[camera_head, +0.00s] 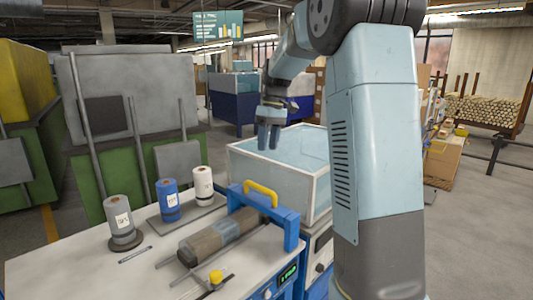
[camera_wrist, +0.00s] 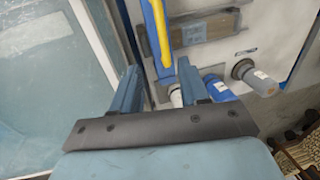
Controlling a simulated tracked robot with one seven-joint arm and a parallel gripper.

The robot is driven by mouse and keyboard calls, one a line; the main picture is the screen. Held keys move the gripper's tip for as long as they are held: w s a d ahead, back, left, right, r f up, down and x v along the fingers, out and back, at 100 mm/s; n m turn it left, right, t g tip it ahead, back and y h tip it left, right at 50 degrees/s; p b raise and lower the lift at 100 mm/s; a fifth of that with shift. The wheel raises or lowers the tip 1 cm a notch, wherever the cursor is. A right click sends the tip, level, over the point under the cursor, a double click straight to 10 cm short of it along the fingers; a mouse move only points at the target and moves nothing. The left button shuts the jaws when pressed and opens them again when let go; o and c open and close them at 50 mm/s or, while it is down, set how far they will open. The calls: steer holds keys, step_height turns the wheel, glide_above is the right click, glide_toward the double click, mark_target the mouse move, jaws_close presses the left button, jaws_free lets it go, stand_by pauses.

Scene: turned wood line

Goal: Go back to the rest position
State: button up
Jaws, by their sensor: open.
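My gripper (camera_head: 268,137) hangs from the arm above the left part of a clear-topped bin, fingers pointing down. Its two blue fingers (camera_wrist: 159,78) are apart in the wrist view, with nothing between them. On the white bench (camera_head: 60,265), a grey cylinder (camera_head: 118,215) stands upright on a round base. A blue cylinder (camera_head: 168,200) and a white cylinder (camera_head: 203,184) stand on a grey plate (camera_head: 190,222). A wooden turned piece (camera_head: 205,243) with a grey-blue middle band lies in a blue fixture with a yellow handle (camera_head: 261,191).
The pale-framed bin (camera_head: 318,208) stands behind the bench, partly hidden by my arm. Green machines (camera_head: 75,185) stand at the left. A thin dark tool (camera_head: 135,255) and a yellow knob (camera_head: 216,276) are on the bench. Stacked wood (camera_head: 482,112) and open floor are at the right.

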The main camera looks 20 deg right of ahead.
steer(key=shift+r, duration=0.2)
steer(key=shift+s, duration=0.1)
steer(key=s+a+r+m+t+h, duration=0.1)
steer(key=s+r+t, duration=0.1)
steer(key=s, duration=0.6)
steer(key=s+a+r+m+t, duration=0.1)
steer(key=s+a+r+m, duration=0.1)
steer(key=s, duration=0.7)
steer(key=s+f+m+t, duration=0.1)
steer(key=s+f, duration=0.1)
steer(key=s, duration=0.5)
steer(key=s+a+f+m+t+h, duration=0.1)
steer(key=s+f+t, duration=0.1)
steer(key=s, duration=0.6)
steer(key=shift+f+t, duration=0.3)
steer(key=shift+f, duration=0.15)
steer(key=shift+w, duration=0.1)
stand_by(0.4)
